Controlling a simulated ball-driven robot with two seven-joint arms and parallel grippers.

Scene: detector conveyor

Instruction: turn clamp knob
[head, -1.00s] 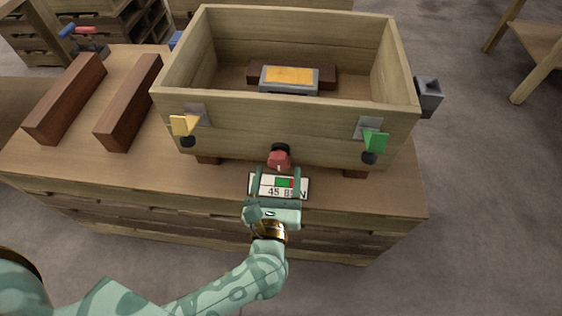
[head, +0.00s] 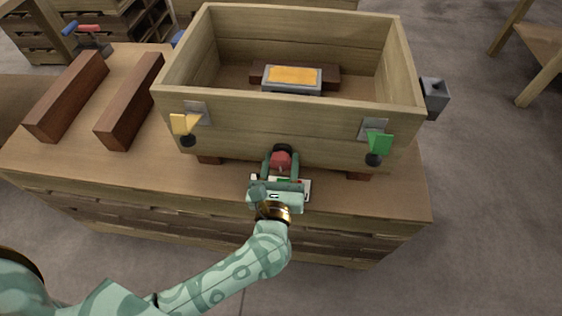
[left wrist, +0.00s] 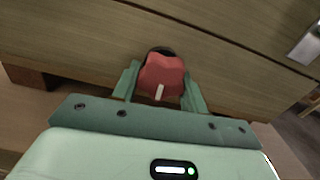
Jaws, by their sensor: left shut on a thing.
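The red clamp knob (head: 281,160) sits on the front wall of the wooden box, low and near its middle, on a dark mount. It also shows in the left wrist view (left wrist: 161,77), with a white mark at its lower edge. My left gripper (head: 281,162) reaches it from the front, and its two fingers are shut on the knob, one at each side. A white display plate (head: 306,189) with a green and red bar lies just below, mostly hidden by my gripper. My right gripper is in neither view.
The open wooden box (head: 300,120) stands on blocks on the workbench (head: 225,187). A yellow flag (head: 184,123) and a green flag (head: 379,144) are on its front, left and right of the knob. Two brown bars (head: 132,102) lie at left. A grey block with an orange top (head: 292,76) is inside.

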